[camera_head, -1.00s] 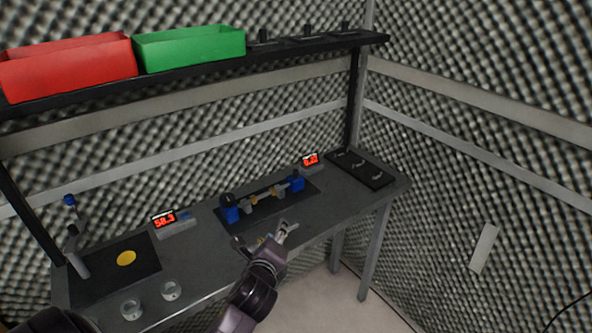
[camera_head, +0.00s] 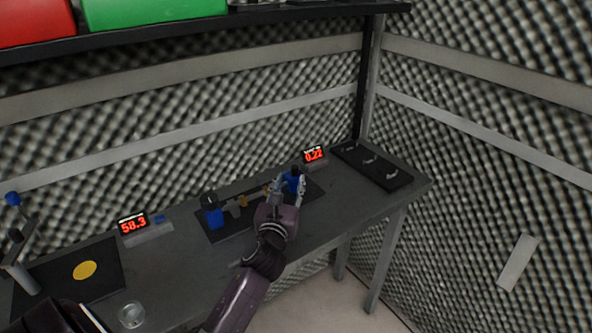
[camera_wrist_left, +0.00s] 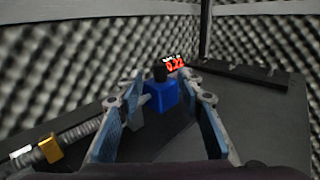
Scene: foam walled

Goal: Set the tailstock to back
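The tailstock is the blue block (camera_head: 293,180) with a black knob at the right end of the small bench device. In the left wrist view the blue block (camera_wrist_left: 163,97) stands upright between the two fingers, ahead of the palm. My left gripper (camera_head: 287,184) is open around it, and in the left wrist view the open fingers (camera_wrist_left: 165,100) lie on either side with a gap visible. Whether a fingertip touches it I cannot tell. The gripper and wrist partly hide the device's right half in the head view. My right gripper is not in view.
The other blue block (camera_head: 214,217) stands at the device's left end. A red display (camera_head: 314,154) reading about 0.22 stands behind the tailstock; another display (camera_head: 133,224) reads 58.3. A black tray (camera_head: 371,165) lies to the right. A shelf (camera_head: 262,16) with bins hangs above.

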